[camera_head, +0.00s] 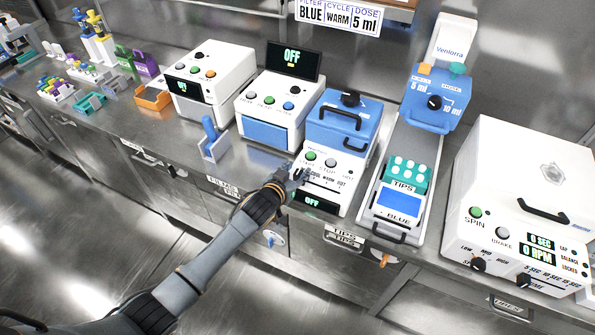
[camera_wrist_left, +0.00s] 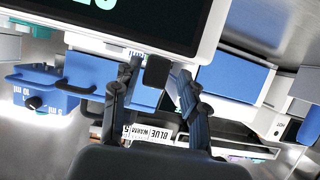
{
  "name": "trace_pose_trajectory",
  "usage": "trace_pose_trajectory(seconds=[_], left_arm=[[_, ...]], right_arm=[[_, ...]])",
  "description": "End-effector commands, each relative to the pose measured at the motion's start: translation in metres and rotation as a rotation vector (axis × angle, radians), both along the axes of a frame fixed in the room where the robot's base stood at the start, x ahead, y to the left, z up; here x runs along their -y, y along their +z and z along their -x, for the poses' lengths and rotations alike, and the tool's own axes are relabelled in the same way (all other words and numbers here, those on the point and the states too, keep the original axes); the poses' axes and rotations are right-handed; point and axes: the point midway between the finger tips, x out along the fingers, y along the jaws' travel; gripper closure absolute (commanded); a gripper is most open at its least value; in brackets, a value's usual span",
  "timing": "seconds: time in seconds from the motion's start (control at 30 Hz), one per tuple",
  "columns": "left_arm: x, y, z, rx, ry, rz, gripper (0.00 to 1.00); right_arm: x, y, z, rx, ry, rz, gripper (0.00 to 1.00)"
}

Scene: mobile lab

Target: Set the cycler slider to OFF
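The cycler (camera_head: 322,178) is the white device with a blue lid (camera_head: 338,128), green and grey buttons and a front display (camera_head: 311,201) reading OFF. My left gripper (camera_head: 299,174) is at its front panel, near the left part of the row of slider labels, and covers part of it. In the left wrist view the two fingers (camera_wrist_left: 157,80) are spread, with a dark block (camera_wrist_left: 157,72), apparently the slider knob, between them. Gaps show on both sides of the block. The slider's exact setting cannot be read. My right gripper is not in view.
Left of the cycler stands a white device (camera_head: 262,112) with its own OFF screen (camera_head: 292,60). Right of it are a tips box (camera_head: 404,172) and a blue dosing unit (camera_head: 434,98). A large white spinner (camera_head: 520,200) is farther right. Drawer handles line the bench front.

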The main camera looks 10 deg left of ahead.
Motion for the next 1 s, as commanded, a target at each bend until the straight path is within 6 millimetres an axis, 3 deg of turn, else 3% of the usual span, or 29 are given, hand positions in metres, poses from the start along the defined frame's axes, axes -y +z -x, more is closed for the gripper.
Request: trace_pose_trajectory(seconds=[0.23,0.37,0.8,1.0], left_arm=[[0.000,0.001,0.003,0.000,-0.001,0.002,0.57],[-0.004,0.006,0.014,0.001,-0.001,0.002,0.57],[-0.028,0.036,0.087,-0.001,-0.001,0.001,0.57],[-0.034,0.044,0.103,-0.001,0.000,0.002,0.57]], right_arm=[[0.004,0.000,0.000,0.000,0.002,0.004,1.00],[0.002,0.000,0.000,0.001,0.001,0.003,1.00],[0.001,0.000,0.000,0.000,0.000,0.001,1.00],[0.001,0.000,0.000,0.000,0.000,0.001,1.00]])
